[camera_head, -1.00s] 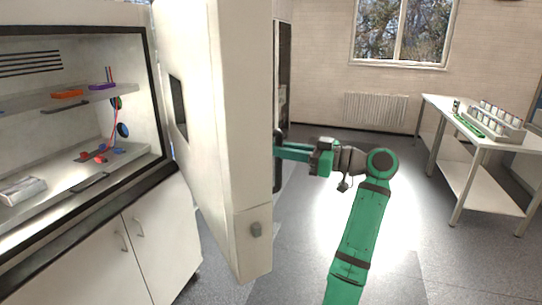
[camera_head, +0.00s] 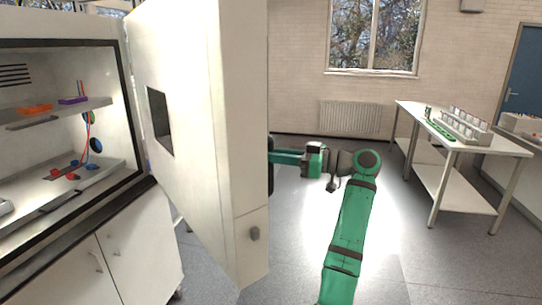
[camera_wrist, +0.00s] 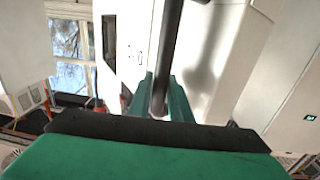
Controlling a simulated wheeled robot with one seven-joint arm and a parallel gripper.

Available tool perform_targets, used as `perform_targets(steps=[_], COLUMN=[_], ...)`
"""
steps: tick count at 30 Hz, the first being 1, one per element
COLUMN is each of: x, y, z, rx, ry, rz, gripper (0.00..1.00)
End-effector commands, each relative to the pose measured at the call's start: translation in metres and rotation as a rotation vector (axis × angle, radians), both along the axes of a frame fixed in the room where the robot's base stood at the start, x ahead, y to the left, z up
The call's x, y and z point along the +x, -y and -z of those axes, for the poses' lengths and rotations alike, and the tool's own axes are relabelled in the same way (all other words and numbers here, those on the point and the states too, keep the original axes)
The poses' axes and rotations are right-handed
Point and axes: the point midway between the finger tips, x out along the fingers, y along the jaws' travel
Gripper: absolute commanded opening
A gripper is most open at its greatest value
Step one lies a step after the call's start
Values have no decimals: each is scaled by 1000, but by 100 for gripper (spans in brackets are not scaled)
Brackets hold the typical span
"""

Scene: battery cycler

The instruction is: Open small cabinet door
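The small cabinet (camera_head: 138,120) stands at the left in the head view, with its lit interior exposed. Its thick white door (camera_head: 190,110) is swung wide open toward me, with a dark window in it. A dark vertical handle (camera_head: 271,165) is on the door's far side, mostly hidden by the door edge. My gripper (camera_head: 275,157) reaches to this handle from the right. In the wrist view the dark handle bar (camera_wrist: 171,45) runs between the two green fingers (camera_wrist: 160,98), which look closed around it. The exact contact is hard to see.
Shelves inside hold an orange tray (camera_head: 35,108), a purple tray (camera_head: 73,100) and cabled holders (camera_head: 75,170). A white base cabinet (camera_head: 130,260) stands below. A white table (camera_head: 480,145) with a rack (camera_head: 465,125) is at the right. Open floor (camera_head: 390,240) lies between.

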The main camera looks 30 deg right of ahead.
Motion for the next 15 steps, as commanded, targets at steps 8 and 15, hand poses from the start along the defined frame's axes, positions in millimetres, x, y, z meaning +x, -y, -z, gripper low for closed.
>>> perform_targets(steps=[8, 15], x=[0, -8], y=[-1, 7], z=[-1, 0], rx=[-1, -1], ry=[1, 1], rz=[-1, 1], gripper=[36, 36])
